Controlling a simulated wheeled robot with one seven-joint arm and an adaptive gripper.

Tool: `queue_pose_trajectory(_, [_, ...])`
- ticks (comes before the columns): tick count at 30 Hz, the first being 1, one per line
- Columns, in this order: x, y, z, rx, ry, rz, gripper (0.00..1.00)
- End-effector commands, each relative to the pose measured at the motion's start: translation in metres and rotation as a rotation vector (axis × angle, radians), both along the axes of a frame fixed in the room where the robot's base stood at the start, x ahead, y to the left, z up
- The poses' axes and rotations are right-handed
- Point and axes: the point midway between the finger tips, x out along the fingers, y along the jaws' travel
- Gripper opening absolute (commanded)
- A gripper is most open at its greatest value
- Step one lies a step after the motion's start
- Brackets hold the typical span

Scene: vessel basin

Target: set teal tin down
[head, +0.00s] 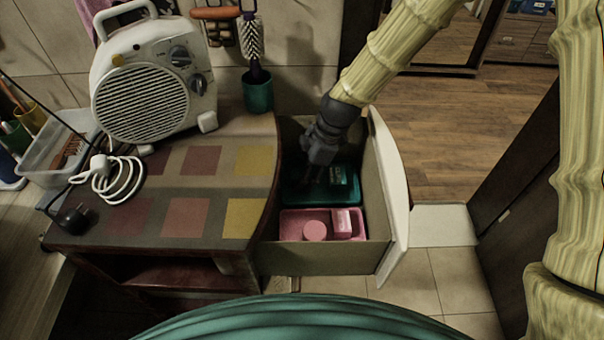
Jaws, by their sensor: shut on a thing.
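My gripper (316,178) reaches down into the open drawer (268,256), over the teal tray (346,199) in its rear part. It is shut on the teal tin, which is mostly hidden by the dark fingers and shadow. I cannot tell whether the tin touches the tray floor. A small teal block (339,175) shows just right of the fingers, in the teal tray.
A pink tray (290,233) with a round pink piece (315,231) and a pink block (341,222) lies in the drawer's near part. The cabinet top (215,189) to the left bears a heater (145,95), a coiled white cable (115,178) and a teal cup (257,93).

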Motion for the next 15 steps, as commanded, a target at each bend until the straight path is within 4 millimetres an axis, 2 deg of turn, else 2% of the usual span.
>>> queue_pose_trajectory(2, [0.0000, 0.0000, -0.0026, 0.000, 0.000, 0.000, 0.23])
queue_pose_trajectory(3, [0.0001, -0.0001, -0.0017, 0.000, 0.000, 0.000, 0.54])
queue_pose_trajectory(6, [0.0001, -0.0001, -0.0017, 0.000, 0.000, 0.000, 0.68])
queue_pose_trajectory(15, [0.0001, 0.0000, -0.0012, 0.000, 0.000, 0.000, 0.68])
